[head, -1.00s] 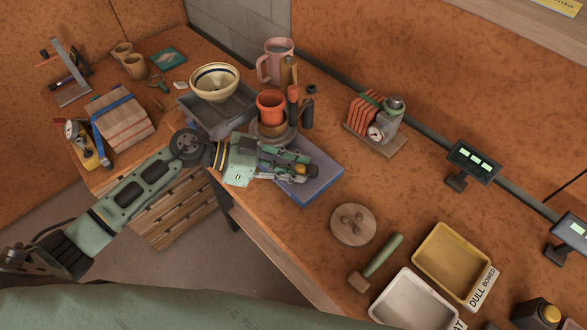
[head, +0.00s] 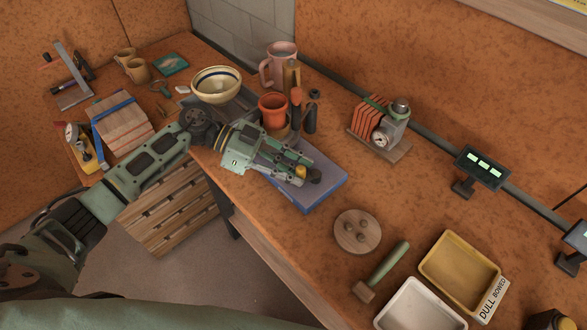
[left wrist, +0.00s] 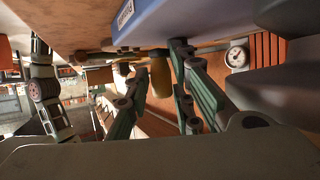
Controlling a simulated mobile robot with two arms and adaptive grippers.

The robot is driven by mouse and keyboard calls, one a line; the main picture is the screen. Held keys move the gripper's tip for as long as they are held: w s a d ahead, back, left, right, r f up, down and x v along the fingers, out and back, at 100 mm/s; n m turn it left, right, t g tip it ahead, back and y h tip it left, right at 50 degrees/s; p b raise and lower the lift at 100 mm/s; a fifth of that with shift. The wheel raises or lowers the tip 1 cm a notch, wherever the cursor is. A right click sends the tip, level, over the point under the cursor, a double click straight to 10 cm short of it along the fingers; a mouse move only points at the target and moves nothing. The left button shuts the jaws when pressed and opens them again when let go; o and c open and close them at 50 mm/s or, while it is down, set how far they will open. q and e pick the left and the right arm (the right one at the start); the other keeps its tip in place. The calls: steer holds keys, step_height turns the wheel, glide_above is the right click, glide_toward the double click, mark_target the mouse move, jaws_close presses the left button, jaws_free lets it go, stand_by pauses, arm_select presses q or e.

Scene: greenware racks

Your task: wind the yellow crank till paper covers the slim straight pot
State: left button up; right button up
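A blue flat base (head: 328,184) lies on the bench near its front edge. A small yellow piece (head: 301,172), apparently the crank's grip, shows over it beside a dark round knob (head: 315,176). My left gripper (head: 298,168) reaches over the base with its fingers around the yellow piece. In the left wrist view the yellow piece (left wrist: 160,76) lies between the two spread fingers; I see a gap on the left finger's side. An orange pot (head: 273,109) and slim dark upright pieces (head: 309,119) stand behind. I cannot tell which is the slim straight pot, and I make out no paper. My right gripper is out of view.
A striped bowl (head: 217,84) and a pink mug (head: 279,66) stand behind the gripper. A gauge device (head: 395,122) stands at the back right. A wooden disc (head: 357,232), a green-handled mallet (head: 386,266) and a yellow tray (head: 430,271) lie at right. Bench between is clear.

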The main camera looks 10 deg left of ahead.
arm_select(q)
steer(key=shift+o, duration=1)
steer(key=v, duration=1.2)
steer(key=shift+c, duration=0.4)
